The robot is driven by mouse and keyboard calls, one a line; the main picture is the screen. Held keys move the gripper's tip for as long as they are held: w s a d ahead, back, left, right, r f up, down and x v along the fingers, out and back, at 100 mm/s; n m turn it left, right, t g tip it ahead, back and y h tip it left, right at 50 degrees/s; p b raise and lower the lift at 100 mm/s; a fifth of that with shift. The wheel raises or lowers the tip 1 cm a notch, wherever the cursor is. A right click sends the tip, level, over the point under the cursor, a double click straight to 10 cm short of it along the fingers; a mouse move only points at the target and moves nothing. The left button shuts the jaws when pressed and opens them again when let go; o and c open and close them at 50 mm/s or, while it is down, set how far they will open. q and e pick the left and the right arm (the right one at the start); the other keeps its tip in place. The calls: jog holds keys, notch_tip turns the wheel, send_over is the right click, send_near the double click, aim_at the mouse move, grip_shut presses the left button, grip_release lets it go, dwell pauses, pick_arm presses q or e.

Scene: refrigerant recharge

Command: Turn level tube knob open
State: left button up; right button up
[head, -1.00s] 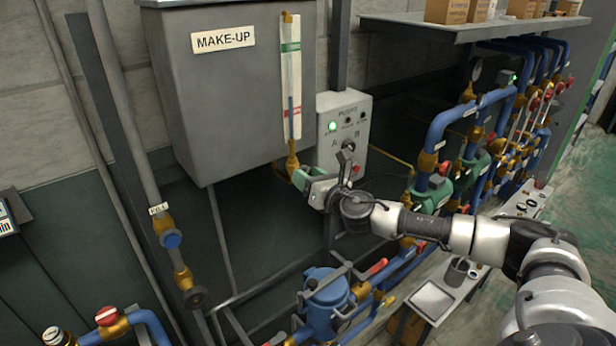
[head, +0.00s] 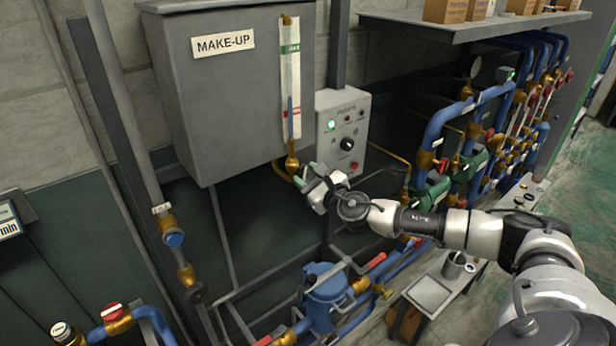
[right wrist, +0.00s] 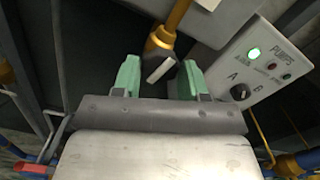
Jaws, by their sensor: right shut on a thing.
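The level tube (head: 290,80) is a clear upright gauge with green and red bands on the front of the grey MAKE-UP tank (head: 225,120). A brass valve (head: 292,163) sits at its lower end. In the right wrist view, the level tube knob (right wrist: 161,69) is a small pale lever on the brass body, between the two green fingers. My right gripper (head: 305,177) is at the foot of the tube, and it also shows in the right wrist view (right wrist: 160,80). It is shut on the knob. The fingers partly hide the knob in the head view. My left gripper is out of view.
A grey pump panel (head: 343,125) with a lit green lamp and a black selector is close right of the gripper. Blue pipes (head: 435,125) with brass valves run at the right. A blue pump or filter body (head: 325,295) stands below. A shelf (head: 470,28) carries boxes.

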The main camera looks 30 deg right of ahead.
jog(key=shift+f+n, duration=0.2)
jog(key=shift+n, duration=0.4)
jog(key=o, duration=0.6)
jog(key=shift+o, duration=1.2)
jog(key=shift+s, duration=0.1)
jog(key=shift+o, duration=0.3)
jog(key=shift+d+r, duration=0.1)
jog(key=shift+r, duration=0.05)
jog(key=shift+s, duration=0.15)
jog(key=s, duration=0.6)
jog(key=shift+s+d+b, duration=0.2)
jog(key=shift+s+b, duration=0.1)
jog(key=shift+b, duration=0.1)
